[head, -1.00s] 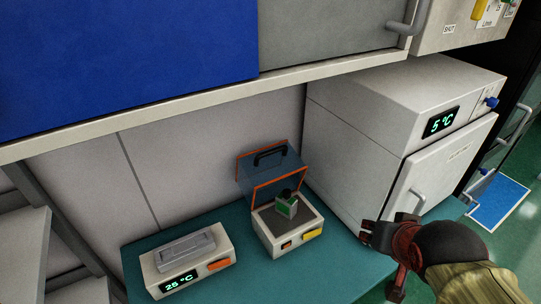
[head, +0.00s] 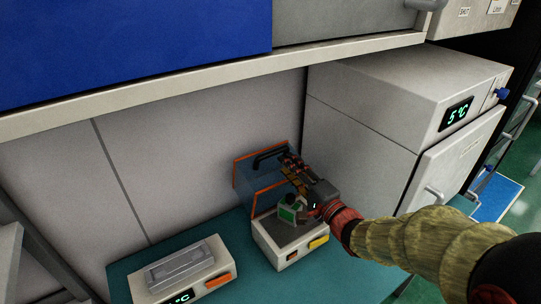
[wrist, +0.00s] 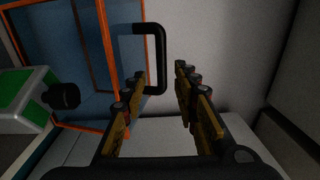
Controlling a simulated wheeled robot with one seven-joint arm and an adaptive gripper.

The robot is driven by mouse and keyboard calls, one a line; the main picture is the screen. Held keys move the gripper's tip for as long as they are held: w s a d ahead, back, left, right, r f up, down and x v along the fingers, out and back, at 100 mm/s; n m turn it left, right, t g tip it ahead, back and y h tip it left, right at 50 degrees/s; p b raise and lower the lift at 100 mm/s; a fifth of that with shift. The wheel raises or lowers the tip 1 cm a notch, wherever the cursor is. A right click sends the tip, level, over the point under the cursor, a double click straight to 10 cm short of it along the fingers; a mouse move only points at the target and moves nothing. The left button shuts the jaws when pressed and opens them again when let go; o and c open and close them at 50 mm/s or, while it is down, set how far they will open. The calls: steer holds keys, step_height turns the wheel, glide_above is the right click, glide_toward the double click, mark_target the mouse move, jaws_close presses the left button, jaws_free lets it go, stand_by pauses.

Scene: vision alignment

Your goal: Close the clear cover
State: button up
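The clear cover (head: 241,177) has an orange rim and stands raised at the back of a small white device (head: 279,257). My gripper (head: 287,167) is at the cover's right side in the head view, close to the handle. The wrist view shows my gripper (wrist: 160,90) open, its two yellow-padded fingers apart with nothing between their pads. A green and white block with a black knob (head: 288,213) sits inside the device, partly hidden by my gripper.
A white cabinet reading 5 °C (head: 360,145) stands close on the right. A shelf (head: 150,98) runs overhead, and a wall is behind.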

mark_target(273, 154)
steer(key=shift+w+a, duration=0.35)
steer(key=shift+a, duration=0.1)
steer(key=b+x, duration=0.2)
steer(key=x, duration=0.4)
steer(key=shift+w+a+r, duration=0.1)
steer(key=shift+w+a, duration=0.1)
steer(key=shift+w, duration=0.15)
steer(key=shift+c, duration=1.2)
jaws_close()
